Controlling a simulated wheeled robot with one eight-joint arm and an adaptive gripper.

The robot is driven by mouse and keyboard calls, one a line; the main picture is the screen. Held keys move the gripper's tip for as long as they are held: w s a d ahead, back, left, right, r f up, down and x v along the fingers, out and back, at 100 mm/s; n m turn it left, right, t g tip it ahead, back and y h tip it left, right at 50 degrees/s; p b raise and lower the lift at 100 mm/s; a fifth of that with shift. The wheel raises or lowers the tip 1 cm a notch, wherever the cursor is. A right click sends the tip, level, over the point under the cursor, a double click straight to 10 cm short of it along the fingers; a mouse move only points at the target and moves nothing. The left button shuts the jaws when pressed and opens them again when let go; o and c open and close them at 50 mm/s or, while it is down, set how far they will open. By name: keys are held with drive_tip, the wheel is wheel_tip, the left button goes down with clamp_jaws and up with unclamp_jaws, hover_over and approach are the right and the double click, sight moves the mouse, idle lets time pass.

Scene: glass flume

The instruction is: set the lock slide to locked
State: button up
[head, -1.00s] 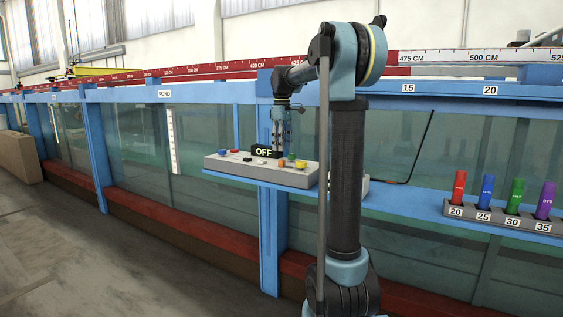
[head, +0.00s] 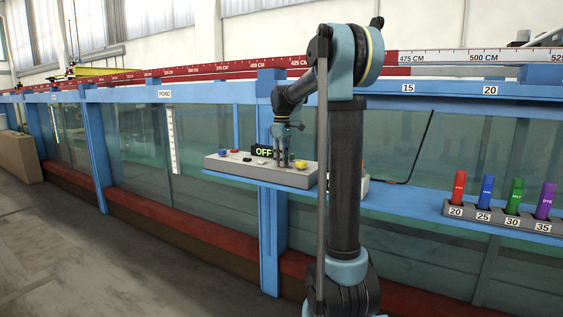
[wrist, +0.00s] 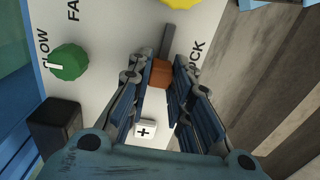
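The lock slide is an orange-brown block (wrist: 160,73) on a light grey control panel (wrist: 110,45). A dark slot (wrist: 168,38) runs from it toward the top of the wrist view. A partly hidden label ending in "OCK" (wrist: 195,55) is on its right. My gripper (wrist: 163,68) has its two fingers on either side of the block, with little or no gap; I cannot tell whether they press on it. The slide is hidden there.
A green knob (wrist: 69,62), a yellow knob (wrist: 180,3), a white plus button (wrist: 145,129) and a black block (wrist: 54,122) surround the fingers.

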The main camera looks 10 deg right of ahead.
drive_tip(key=shift+s+d, duration=0.7)
drive_tip(key=shift+d, duration=0.35)
clamp_jaws()
drive_tip(key=o, duration=0.9)
unclamp_jaws()
drive_tip(key=shift+c, duration=0.2)
wheel_tip(320, 180, up, 12)
drive_tip(key=s+d+f+m, duration=0.2)
drive_tip(key=s+f+m, duration=0.1)
drive_tip(key=s+f, duration=0.8)
drive_tip(key=s+d+f+m+t, duration=0.1)
drive_tip(key=s+f+m, duration=0.3)
drive_tip(key=s+f, duration=0.7)
drive_tip(key=s+d+f+m+t, duration=0.1)
drive_tip(key=s+d+f+m, duration=0.1)
drive_tip(key=s+f, duration=0.9)
drive_tip(key=s+m, duration=0.1)
drive_tip(key=s, duration=0.4)
drive_tip(key=shift+s+d+f+m, duration=0.15)
drive_tip(key=shift+d+f+m, duration=0.05)
drive_tip(key=shift+d+m, duration=0.1)
